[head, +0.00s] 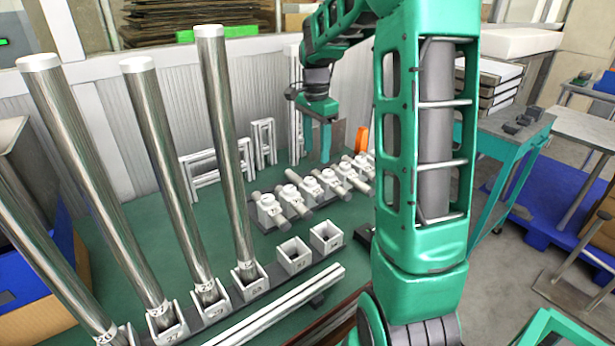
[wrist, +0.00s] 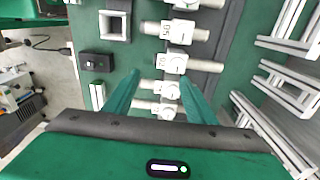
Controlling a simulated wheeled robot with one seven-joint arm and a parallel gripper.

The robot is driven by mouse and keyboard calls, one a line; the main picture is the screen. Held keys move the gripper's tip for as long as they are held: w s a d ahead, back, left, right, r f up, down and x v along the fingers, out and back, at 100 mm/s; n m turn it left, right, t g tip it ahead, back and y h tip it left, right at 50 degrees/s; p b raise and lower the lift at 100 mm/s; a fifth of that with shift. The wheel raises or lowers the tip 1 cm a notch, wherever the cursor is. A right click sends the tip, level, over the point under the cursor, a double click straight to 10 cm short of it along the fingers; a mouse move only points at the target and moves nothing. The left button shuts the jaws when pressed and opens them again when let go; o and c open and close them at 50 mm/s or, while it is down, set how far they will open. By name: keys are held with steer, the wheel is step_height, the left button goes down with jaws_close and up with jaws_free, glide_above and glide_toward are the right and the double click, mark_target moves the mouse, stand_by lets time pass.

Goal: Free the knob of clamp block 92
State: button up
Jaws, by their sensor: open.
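A row of white clamp blocks (head: 312,185) with grey cylindrical knobs or bars runs along a dark rail on the green bench. The labels are too small to read surely, so I cannot tell which block is 92. My gripper (head: 323,158) is above the far part of this row, pointing down. In the wrist view my gripper (wrist: 160,76) is open and empty, its two green fingers apart. A clamp block (wrist: 172,63) shows just beyond the fingertips, and another clamp block (wrist: 170,90) shows between the fingers. Contact with either cannot be told.
Tall metal tubes (head: 222,150) stand in numbered sockets at left. Two empty square sockets (head: 293,252) sit in front of the clamp row. White frames (head: 264,142) lean near the back wall. A black box (wrist: 96,62) lies beside the row in the wrist view.

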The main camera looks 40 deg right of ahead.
steer(key=m, duration=0.2)
glide_above(309, 179)
steer(key=f, duration=1.2)
steer(key=shift+s+f, duration=0.2)
steer(key=shift+f, duration=0.05)
steer(key=c, duration=1)
